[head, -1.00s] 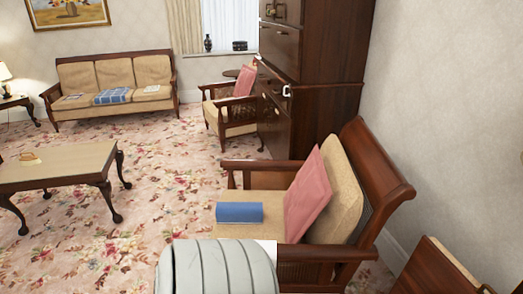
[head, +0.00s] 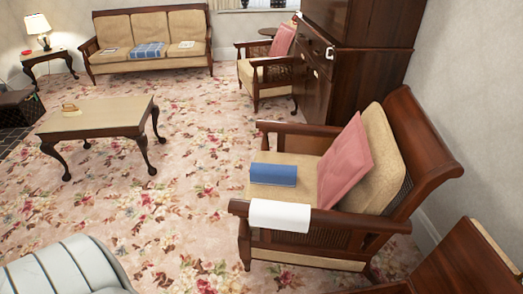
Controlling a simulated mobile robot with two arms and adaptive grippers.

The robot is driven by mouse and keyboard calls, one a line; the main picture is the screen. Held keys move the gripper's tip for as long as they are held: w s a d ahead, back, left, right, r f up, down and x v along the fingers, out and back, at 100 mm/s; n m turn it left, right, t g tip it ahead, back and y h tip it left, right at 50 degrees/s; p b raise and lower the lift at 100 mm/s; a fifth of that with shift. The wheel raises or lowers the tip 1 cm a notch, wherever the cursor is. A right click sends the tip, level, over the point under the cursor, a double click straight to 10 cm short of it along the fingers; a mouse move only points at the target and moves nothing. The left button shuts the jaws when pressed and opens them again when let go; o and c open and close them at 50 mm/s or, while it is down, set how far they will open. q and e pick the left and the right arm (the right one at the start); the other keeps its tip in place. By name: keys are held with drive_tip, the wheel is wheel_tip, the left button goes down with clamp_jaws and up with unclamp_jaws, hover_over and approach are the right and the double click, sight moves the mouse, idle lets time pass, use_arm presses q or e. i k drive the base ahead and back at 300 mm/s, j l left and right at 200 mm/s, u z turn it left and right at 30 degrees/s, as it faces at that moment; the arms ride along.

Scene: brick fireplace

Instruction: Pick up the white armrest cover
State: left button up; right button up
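The white armrest cover (head: 280,215) lies draped over the near wooden armrest of the armchair (head: 318,222) at the right of the head view. It hangs down a little over the armrest's outer side. A blue folded or boxed item (head: 273,174) rests on the seat just behind it, and a pink cushion (head: 345,163) leans against the backrest. Neither of my grippers shows in the view.
A pale ribbed rounded piece (head: 65,268) fills the lower left corner. A wooden coffee table (head: 100,118) stands at left, a sofa (head: 150,45) at the back. A dark cabinet (head: 325,60) stands behind the armchair. Flowered carpet (head: 190,220) is open left of the armchair.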

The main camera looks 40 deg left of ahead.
sight(289, 217)
drive_tip(key=u, duration=0.95)
